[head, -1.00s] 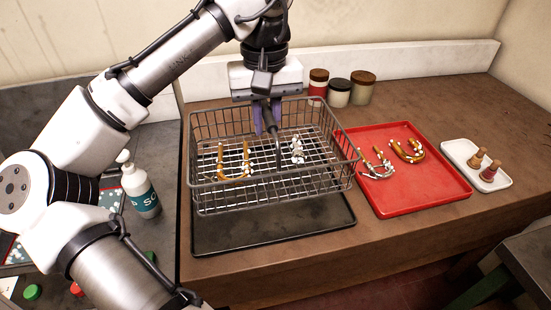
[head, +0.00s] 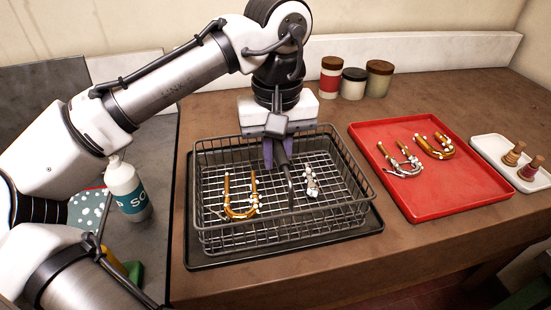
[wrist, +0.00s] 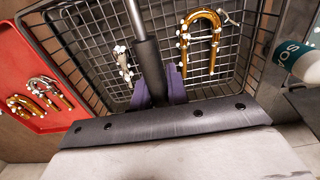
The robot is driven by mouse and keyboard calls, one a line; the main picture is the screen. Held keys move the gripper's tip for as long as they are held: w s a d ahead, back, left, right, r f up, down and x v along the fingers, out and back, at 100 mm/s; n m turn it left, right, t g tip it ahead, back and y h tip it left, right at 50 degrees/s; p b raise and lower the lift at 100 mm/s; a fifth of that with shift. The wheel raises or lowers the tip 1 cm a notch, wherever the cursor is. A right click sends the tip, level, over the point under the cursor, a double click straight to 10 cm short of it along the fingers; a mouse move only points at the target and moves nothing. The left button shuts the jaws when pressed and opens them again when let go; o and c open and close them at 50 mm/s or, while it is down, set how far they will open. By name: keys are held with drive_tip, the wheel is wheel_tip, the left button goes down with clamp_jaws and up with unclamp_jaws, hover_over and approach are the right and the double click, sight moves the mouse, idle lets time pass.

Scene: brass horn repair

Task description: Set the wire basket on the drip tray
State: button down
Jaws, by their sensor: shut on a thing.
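The grey wire basket (head: 310,217) is over the black drip tray (head: 373,222), roughly level and within the tray's outline. Its base is at or very near the tray surface; I cannot tell whether it touches. Inside the basket lie a U-shaped brass tube (head: 241,213) and a smaller silvery part (head: 311,182), both with white foam on them. My gripper (head: 279,154) is shut on the basket's central handle (head: 290,187). In the wrist view, the purple fingers of my gripper (wrist: 159,90) sit either side of the dark handle grip (wrist: 148,65).
Several jars (head: 353,84) stand behind. A soap bottle (head: 127,190) stands left on the grey counter.

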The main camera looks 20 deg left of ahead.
drive_tip(key=shift+s, duration=0.1)
drive_tip(key=shift+f, duration=0.2)
drive_tip(key=c, duration=1.4)
unclamp_jaws()
drive_tip(key=shift+r, duration=0.15)
wheel_tip(320, 180, up, 10)
drive_tip(key=p, duration=0.9)
drive_tip(key=shift+r, duration=1)
